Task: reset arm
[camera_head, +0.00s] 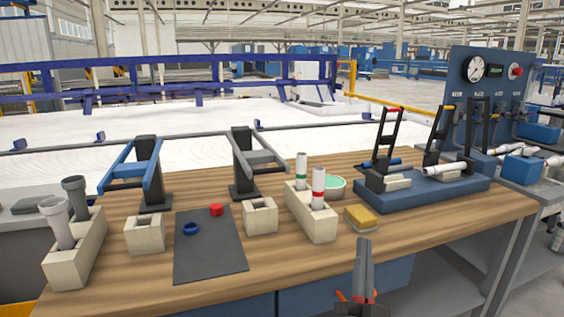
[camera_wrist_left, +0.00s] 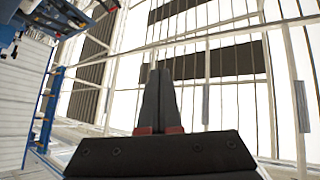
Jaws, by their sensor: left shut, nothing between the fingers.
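My left gripper (camera_head: 363,243) shows at the bottom of the head view, right of centre, with its fingers pointing up. It is in front of the table's near edge and its fingers are together with nothing between them. In the left wrist view my left gripper (camera_wrist_left: 158,72) also has its fingers together, against the bright ceiling and its beams. My right gripper is in neither view.
A blue fixture base (camera_head: 425,192) stands at right.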

